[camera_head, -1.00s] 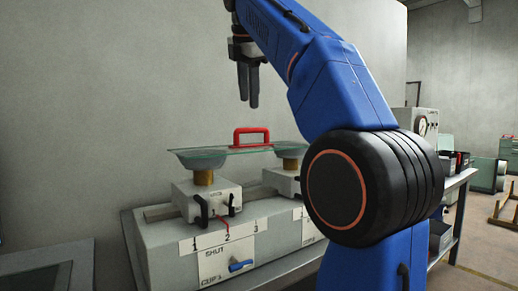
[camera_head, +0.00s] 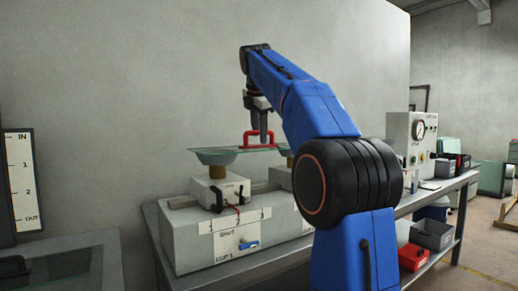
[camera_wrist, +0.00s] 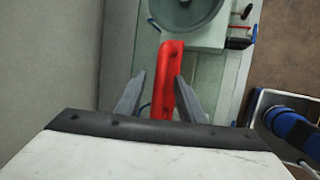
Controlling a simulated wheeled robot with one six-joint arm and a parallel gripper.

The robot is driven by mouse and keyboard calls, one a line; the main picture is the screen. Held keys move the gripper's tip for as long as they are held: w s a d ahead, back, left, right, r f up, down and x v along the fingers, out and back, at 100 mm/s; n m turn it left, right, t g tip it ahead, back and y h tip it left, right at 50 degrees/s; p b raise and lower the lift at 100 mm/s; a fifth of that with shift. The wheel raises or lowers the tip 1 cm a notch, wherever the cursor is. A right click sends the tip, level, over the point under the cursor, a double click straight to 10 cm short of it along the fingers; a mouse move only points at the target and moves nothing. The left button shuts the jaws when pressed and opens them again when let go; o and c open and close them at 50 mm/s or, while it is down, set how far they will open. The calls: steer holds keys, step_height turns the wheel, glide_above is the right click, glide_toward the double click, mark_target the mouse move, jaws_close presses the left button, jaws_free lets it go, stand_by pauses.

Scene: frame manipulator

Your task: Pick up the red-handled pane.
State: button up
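The glass pane (camera_head: 215,156) lies flat across the suction cups of the grey fixture, with its red handle (camera_head: 262,135) standing up on top. My gripper (camera_head: 258,112) points down at the handle from above. In the wrist view the red handle (camera_wrist: 172,70) runs between the two grey fingers of my gripper (camera_wrist: 152,95), with a gap on each side. The fingers are open and do not appear to touch the handle. Part of the pane's right side is hidden behind my arm in the head view.
The grey fixture (camera_head: 192,250) has a blue lever (camera_head: 249,245) under a SHUT label and stands on a workbench. A gauge box (camera_head: 412,138) and bins (camera_head: 431,234) stand at right. A wall is close behind the pane. A marked board (camera_head: 22,180) stands at left.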

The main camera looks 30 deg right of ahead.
steer(key=shift+w+d+f, duration=0.1)
steer(key=shift+f, duration=0.15)
steer(key=shift+f, duration=0.15)
steer(key=shift+c, duration=0.2)
jaws_close()
stand_by(1.5)
